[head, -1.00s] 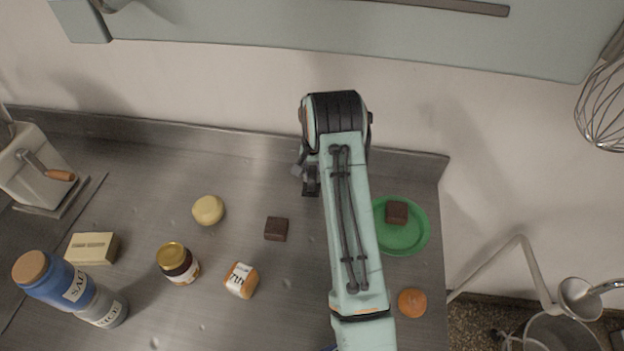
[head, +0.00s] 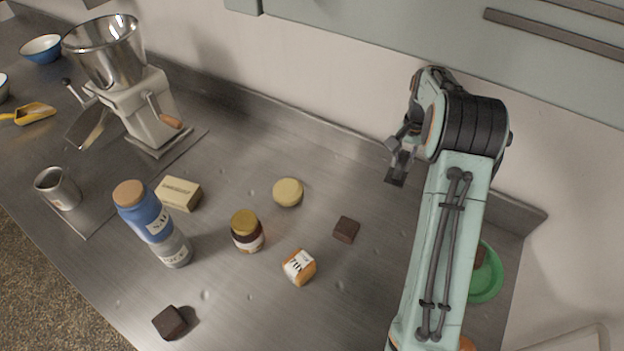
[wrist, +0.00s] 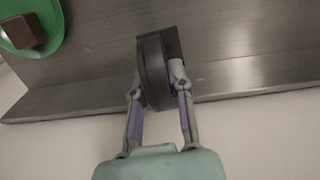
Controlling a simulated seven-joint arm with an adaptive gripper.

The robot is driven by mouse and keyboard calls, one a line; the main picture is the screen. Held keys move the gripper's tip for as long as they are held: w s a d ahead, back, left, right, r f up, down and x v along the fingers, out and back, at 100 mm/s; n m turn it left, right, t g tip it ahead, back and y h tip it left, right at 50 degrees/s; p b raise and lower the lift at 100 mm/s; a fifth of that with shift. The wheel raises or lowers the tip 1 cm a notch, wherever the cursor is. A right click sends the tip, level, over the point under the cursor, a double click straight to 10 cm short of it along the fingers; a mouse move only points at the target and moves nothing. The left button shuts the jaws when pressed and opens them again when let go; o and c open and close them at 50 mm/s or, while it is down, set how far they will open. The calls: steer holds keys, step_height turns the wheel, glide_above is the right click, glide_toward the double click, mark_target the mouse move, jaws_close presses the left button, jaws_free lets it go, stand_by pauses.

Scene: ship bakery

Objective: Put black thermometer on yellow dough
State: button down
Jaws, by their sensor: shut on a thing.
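The black thermometer (wrist: 154,70) is held between the two fingers of my gripper (wrist: 158,88) in the wrist view. In the head view my gripper (head: 399,158) is above the back right of the steel counter, and a dark end of the thermometer (head: 396,177) shows below it. The yellow dough (head: 288,192) is a pale round lump on the counter, to the left of my gripper and apart from it. Nothing lies on top of the dough.
Near the dough stand a brown-and-yellow jar (head: 247,232), an orange-and-white pack (head: 299,267), a brown cube (head: 346,229) and a butter block (head: 179,194). A blue salt bottle (head: 144,211) stands left. A green plate (head: 486,281) is partly behind my arm.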

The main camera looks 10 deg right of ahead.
steer(key=w+a+r+n, duration=0.1)
steer(key=a+r+n, duration=0.2)
steer(key=a, duration=0.8)
steer(key=a+r+n, duration=0.3)
steer(key=a, duration=0.8)
steer(key=w+a+r+n, duration=0.1)
steer(key=a+r+n, duration=0.3)
steer(key=a, duration=0.7)
steer(key=s+a+r+n, duration=0.6)
steer(key=s+a+r, duration=0.65)
steer(key=s, duration=0.35)
steer(key=w+d+f+m, duration=0.5)
steer(key=f+m, duration=0.4)
steer(key=m, duration=0.1)
steer(key=w+d+f+m, duration=0.1)
steer(key=d+f+m, duration=0.25)
steer(key=d, duration=0.55)
steer(key=d+f+m, duration=0.3)
steer(key=d+m, duration=0.1)
steer(key=d, duration=0.5)
glide_above(298, 192)
steer(key=shift+n, duration=0.25)
step_height(298, 192, down, 10)
steer(key=shift+r, duration=0.1)
steer(key=shift+f, duration=1.5)
